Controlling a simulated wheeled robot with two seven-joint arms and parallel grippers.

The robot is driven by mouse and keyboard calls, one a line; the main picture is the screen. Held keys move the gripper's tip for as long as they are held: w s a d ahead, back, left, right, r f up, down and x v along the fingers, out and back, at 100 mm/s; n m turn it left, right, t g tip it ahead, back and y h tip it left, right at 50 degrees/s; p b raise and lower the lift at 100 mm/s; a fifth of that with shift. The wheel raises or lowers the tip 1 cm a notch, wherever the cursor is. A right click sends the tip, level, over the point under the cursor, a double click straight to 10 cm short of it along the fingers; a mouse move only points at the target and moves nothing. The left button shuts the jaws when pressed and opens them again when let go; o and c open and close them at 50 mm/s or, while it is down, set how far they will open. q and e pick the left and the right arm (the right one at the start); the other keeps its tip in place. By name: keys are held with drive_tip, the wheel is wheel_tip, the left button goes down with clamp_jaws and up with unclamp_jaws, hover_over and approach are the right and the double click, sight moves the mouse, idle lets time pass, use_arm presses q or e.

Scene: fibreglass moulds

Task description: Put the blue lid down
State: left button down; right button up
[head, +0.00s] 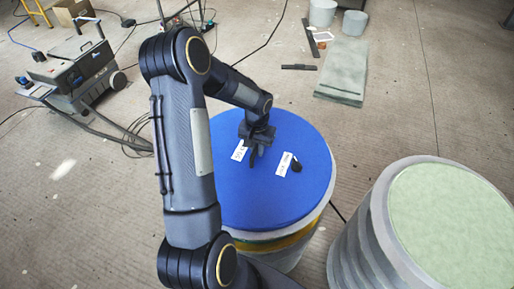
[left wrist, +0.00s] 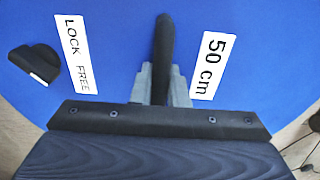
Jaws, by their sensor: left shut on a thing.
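The round blue lid (head: 300,200) covers the top of a grey cylindrical mould with a yellowish band (head: 285,247). Whether the lid rests fully on it cannot be told. My left gripper (head: 256,148) is over the lid, shut on its dark bar handle (left wrist: 164,35). In the left wrist view the fingers (left wrist: 163,84) sit either side of the handle. White labels read "LOCK FREE" (left wrist: 76,54) and "50 cm" (left wrist: 209,65). A small black knob (left wrist: 36,63) is by the first label; it also shows in the head view (head: 296,166). My right gripper is out of view.
A second grey cylinder with a pale green top (head: 450,225) stands close by at right. A dark machine on a wheeled frame (head: 75,80) is at left, with cables on the floor. A pale green slab (head: 343,72) and grey buckets (head: 322,12) lie behind. Floor at right rear is clear.

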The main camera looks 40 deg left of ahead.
sight(257, 147)
use_arm(q)
drive_tip(key=c, duration=1.4)
unclamp_jaws()
wheel_tip(257, 147, up, 12)
drive_tip(key=s+d+r+t+h, duration=0.1)
drive_tip(key=s+d+r+t, duration=0.2)
drive_tip(key=s+d+r, duration=0.55)
drive_tip(key=s+d+m+t+h, duration=0.1)
drive_tip(key=s+d+t+h, duration=0.1)
drive_tip(key=s+d, duration=0.6)
drive_tip(key=s, duration=0.4)
drive_tip(key=shift+s+d+f+m+t+h, duration=0.15)
drive_tip(key=shift+s+f+m+t+h, duration=0.15)
drive_tip(key=shift+m+h, duration=0.1)
